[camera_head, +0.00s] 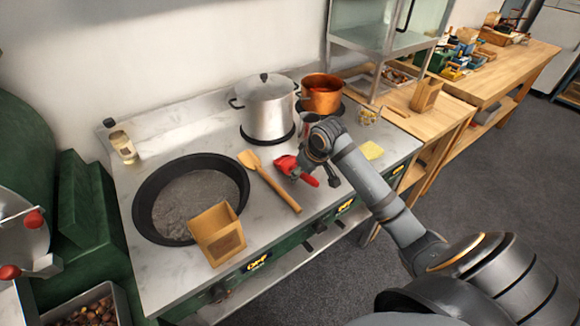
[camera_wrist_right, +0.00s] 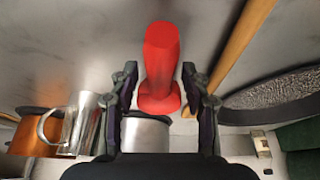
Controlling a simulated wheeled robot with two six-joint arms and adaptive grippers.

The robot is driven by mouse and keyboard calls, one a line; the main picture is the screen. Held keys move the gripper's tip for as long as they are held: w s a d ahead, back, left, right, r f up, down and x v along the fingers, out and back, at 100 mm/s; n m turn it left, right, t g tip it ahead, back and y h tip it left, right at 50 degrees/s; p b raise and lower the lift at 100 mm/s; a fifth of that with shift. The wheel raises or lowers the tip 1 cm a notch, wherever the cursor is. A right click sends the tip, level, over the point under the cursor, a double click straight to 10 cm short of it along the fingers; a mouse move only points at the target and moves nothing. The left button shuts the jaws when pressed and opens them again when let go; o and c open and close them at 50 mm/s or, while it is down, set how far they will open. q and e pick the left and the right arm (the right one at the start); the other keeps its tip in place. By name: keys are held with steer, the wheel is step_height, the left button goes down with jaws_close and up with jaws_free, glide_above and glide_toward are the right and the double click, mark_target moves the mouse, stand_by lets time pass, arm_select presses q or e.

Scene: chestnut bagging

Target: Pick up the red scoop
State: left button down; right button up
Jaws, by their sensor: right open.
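The red scoop (camera_head: 285,165) lies on the pale counter, right of the wooden spatula, in the head view. Part of it is hidden behind my right gripper (camera_head: 318,174), which is over it. In the right wrist view the red scoop (camera_wrist_right: 161,60) shows between the two open fingers of my right gripper (camera_wrist_right: 159,72), with a gap on each side. The fingers are not closed on it. My left gripper is not in view.
A wooden spatula (camera_head: 268,180) lies close left of the scoop. A wide black pan (camera_head: 143,205) and a wooden box (camera_head: 217,235) are farther left. A lidded steel pot (camera_head: 268,108) and a copper pot (camera_head: 322,94) stand behind.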

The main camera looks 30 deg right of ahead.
steer(key=shift+f, duration=0.1)
stand_by(0.3)
steer(key=shift+c, duration=0.3)
jaws_close()
